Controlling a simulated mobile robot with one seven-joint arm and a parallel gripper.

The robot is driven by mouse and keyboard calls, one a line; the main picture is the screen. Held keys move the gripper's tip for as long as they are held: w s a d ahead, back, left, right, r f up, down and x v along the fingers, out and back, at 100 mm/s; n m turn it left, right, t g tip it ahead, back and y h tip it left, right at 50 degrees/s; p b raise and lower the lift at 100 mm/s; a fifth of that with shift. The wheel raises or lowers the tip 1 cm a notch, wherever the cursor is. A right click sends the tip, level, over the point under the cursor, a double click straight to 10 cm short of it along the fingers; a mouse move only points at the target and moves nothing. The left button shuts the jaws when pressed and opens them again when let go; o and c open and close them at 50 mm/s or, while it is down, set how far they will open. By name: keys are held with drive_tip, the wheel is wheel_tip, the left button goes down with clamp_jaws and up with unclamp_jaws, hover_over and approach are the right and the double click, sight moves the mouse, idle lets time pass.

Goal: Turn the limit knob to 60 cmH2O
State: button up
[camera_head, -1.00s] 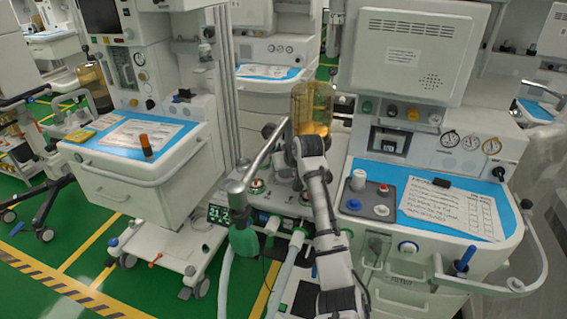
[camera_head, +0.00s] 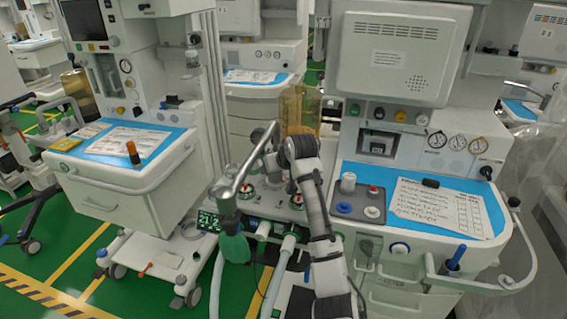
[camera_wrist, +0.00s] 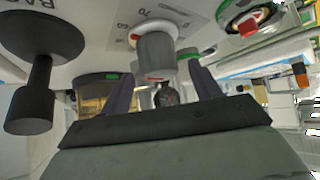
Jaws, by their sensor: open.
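The limit knob (camera_wrist: 156,54) is a grey ribbed cylinder on a white panel in the wrist view. Printed scale numbers, among them a 70, and a small red mark stand around its base. The wrist view is tilted, and I cannot read the setting. My gripper (camera_wrist: 162,88) is open, with a dark finger on either side of the space below the knob's end. The fingers look apart from the knob; whether the knob lies partly between them I cannot tell. In the head view my arm hides the gripper, and I cannot make out the knob.
A black mushroom-shaped part (camera_wrist: 40,70) stands close at left in the wrist view. A red-centred round dial (camera_wrist: 250,22) is at upper right.

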drive_tip(key=b+v, duration=0.1)
drive_tip(key=v, duration=0.9)
drive_tip(key=shift+s+r, duration=0.2)
drive_tip(key=shift+s, duration=0.1)
